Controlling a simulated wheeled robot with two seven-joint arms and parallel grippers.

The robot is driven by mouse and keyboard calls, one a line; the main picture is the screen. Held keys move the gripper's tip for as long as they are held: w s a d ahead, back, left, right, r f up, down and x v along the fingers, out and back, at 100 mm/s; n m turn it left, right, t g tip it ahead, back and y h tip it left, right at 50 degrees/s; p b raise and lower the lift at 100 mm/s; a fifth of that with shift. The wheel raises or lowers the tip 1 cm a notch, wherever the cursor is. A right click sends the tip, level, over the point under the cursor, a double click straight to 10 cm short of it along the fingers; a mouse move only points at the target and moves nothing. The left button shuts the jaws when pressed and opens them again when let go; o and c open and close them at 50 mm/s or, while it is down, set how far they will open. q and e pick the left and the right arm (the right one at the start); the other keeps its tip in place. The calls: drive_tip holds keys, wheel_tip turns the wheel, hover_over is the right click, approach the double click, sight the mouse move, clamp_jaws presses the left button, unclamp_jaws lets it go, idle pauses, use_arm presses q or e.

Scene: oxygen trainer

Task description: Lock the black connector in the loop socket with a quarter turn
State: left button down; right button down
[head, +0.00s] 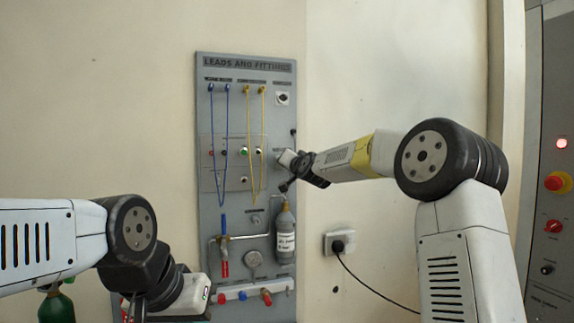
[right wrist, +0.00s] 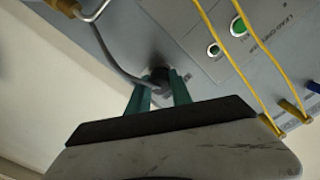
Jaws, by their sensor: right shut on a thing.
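The black connector (right wrist: 158,80) is between the two teal fingers of my right gripper (right wrist: 161,90) in the right wrist view. The fingers are shut on it, with its end at the grey panel face. A grey cable runs from it toward the upper left. The loop socket is hidden behind the connector and fingers, so its seating and turn cannot be told. In the head view my right gripper (head: 287,160) is at the panel's right edge and hides the connector. My left gripper hand (head: 190,297) is low at the left; its fingers are not clear.
The grey panel (head: 204,110) stands against the wall. Blue leads (head: 216,140) and yellow leads (head: 262,120) hang on it. A wall outlet (head: 339,243) is to the right.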

drive_tip(key=shift+d, duration=0.1)
drive_tip(key=m, duration=0.3)
drive_tip(key=shift+r+m, duration=0.1)
drive_tip(key=shift+m, duration=0.2)
drive_tip(key=shift+m, duration=1.7)
drive_tip(key=m, duration=0.2)
drive_tip(key=shift+m, duration=0.4)
drive_tip(key=c, duration=1.1)
unclamp_jaws()
